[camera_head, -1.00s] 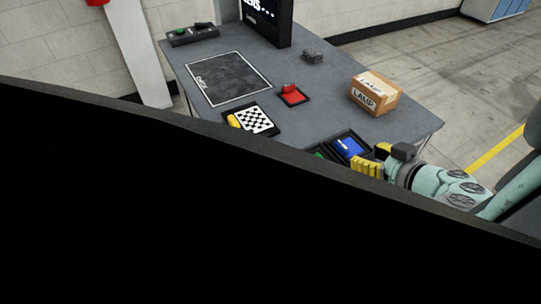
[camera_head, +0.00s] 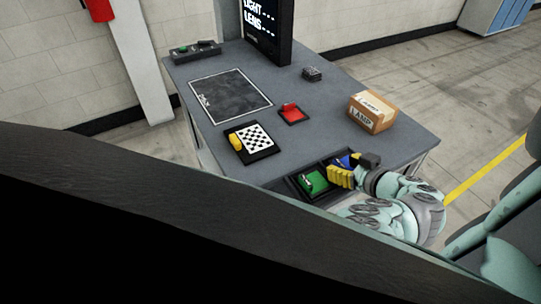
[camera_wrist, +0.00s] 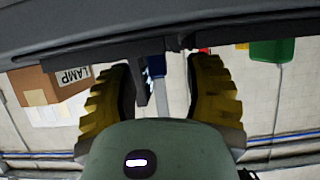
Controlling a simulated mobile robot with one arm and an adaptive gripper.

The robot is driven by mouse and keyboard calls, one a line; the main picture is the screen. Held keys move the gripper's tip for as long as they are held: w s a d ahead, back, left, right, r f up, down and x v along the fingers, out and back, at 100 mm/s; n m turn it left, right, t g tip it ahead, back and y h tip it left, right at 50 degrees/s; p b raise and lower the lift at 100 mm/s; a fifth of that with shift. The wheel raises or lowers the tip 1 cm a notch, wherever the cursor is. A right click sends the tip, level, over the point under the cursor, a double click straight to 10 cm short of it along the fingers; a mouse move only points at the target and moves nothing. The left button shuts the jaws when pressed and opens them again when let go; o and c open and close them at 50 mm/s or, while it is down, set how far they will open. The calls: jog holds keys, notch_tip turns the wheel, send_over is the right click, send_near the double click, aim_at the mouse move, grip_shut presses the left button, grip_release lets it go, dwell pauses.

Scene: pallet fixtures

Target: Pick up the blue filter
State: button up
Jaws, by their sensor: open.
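The blue filter (camera_head: 344,159) sits in the right part of a black tray (camera_head: 294,188) at the table's front edge, partly hidden by my gripper. My gripper (camera_head: 346,167) is open, with its yellow fingers over or beside the blue filter in the head view. In the wrist view my gripper (camera_wrist: 161,75) has its two fingers spread wide. A small blue patch, likely the blue filter (camera_wrist: 156,69), shows between them, mostly hidden by dark edges. I cannot tell whether the fingers touch it.
A green filter (camera_head: 314,182) lies in the tray's left part. A red piece on a black base (camera_head: 291,112), a checkered board (camera_head: 256,137), a LAMP box (camera_head: 372,112) and a dark mat (camera_head: 231,94) are on the table. A black screen (camera_head: 266,31) stands at the back.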

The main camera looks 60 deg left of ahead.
jog(key=shift+a+f, duration=0.15)
jog(key=shift+a, duration=0.2)
grip_shut()
dwell(0.4)
